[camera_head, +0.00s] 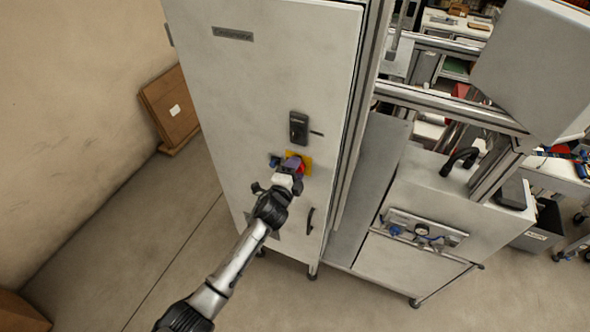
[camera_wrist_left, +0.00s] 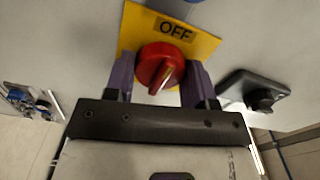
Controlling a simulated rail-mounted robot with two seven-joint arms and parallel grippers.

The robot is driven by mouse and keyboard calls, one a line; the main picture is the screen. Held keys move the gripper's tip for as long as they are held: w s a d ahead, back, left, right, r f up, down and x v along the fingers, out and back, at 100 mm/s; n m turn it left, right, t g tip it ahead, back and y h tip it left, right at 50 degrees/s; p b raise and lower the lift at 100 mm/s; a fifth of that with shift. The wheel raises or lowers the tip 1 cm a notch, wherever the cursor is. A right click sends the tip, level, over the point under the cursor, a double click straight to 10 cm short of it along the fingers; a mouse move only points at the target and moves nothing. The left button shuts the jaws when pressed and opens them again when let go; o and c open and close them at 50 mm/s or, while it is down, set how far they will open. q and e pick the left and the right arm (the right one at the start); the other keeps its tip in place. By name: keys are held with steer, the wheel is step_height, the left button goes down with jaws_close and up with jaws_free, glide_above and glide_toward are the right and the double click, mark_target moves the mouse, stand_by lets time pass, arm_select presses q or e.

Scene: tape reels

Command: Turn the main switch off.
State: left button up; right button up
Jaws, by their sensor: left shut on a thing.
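The main switch is a red rotary knob (camera_wrist_left: 150,66) on a yellow plate (camera_wrist_left: 205,45) marked OFF. In the left wrist view, the knob sits between the two purple fingers of my left gripper (camera_wrist_left: 160,76), which is shut on it. The pale line on the knob is tilted, from upper right to lower left. In the head view, the yellow plate (camera_head: 305,168) is on the front of a tall grey cabinet (camera_head: 270,80). My left gripper (camera_head: 294,166) covers most of the knob there. My right gripper is in neither view.
A dark handle or lock (camera_head: 298,128) sits above the switch, and a dark door handle (camera_head: 310,220) below it. A lower machine with a gauge panel (camera_head: 424,232) stands to the right. A brown board (camera_head: 170,107) leans on the wall. The floor at left is mostly clear.

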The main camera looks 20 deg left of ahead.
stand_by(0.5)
arm_select(q)
steer(key=o, duration=0.9)
steer(key=shift+o, duration=0.2)
steer(key=s+b, duration=0.1)
steer(key=s, duration=1.2)
steer(key=shift+s+a, duration=0.4)
